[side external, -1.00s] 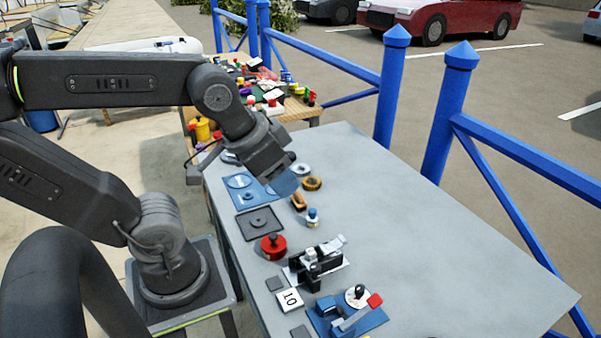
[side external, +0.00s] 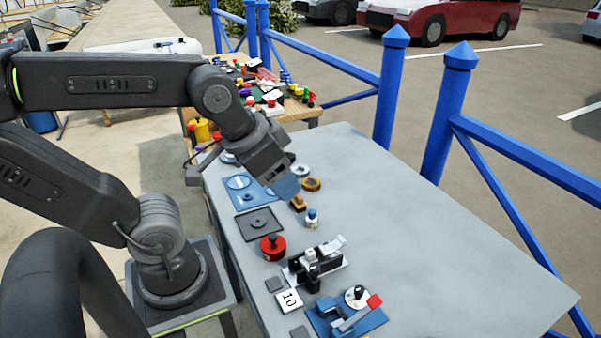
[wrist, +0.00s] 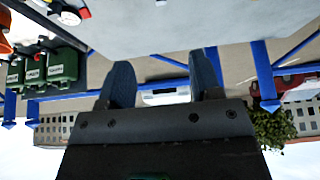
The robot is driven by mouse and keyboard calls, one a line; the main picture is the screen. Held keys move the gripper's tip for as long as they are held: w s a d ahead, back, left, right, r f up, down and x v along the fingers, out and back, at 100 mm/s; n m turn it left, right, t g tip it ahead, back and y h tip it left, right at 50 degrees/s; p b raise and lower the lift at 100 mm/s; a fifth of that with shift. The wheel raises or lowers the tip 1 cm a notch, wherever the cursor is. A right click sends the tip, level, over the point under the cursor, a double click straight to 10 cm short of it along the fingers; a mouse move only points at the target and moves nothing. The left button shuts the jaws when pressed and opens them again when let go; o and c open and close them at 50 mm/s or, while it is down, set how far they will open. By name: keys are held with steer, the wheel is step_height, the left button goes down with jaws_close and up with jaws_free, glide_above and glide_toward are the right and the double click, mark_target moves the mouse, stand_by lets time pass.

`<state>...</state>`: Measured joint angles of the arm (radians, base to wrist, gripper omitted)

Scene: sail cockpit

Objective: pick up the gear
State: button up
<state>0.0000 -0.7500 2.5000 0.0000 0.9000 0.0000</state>
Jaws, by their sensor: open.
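A brown-gold, ring-shaped piece (side external: 311,184) that looks like the gear lies flat on the grey table. A pale grey ring (side external: 300,171) lies just behind it. My gripper (side external: 287,188) is just left of the brown ring in the side view, apart from it in the picture; its height above the table is hard to tell. In the wrist view, my gripper (wrist: 163,84) shows two blue fingers spread apart with nothing between them. I cannot make out the gear in the wrist view.
Near my gripper are a blue plate (side external: 239,196), a small brown block (side external: 298,203) and a blue-white knob (side external: 312,218). A dark plate (side external: 259,224), red pot (side external: 273,247) and black-silver device (side external: 316,264) stand closer. The table's right side (side external: 450,270) is clear.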

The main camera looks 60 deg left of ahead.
steer(key=o, duration=0.5)
steer(key=w+a+r+n+g+y, duration=0.1)
steer(key=w+a+r+n+g, duration=0.1)
steer(key=w+a+n, duration=0.55)
steer(key=n+g+h, duration=0.1)
steer(key=n+g, duration=0.3)
steer(key=n, duration=0.7)
glide_above(299, 168)
step_height(299, 168, down, 21)
steer(key=shift+f, duration=0.1)
steer(key=shift+w+f, duration=0.1)
steer(key=shift+f, duration=2.65)
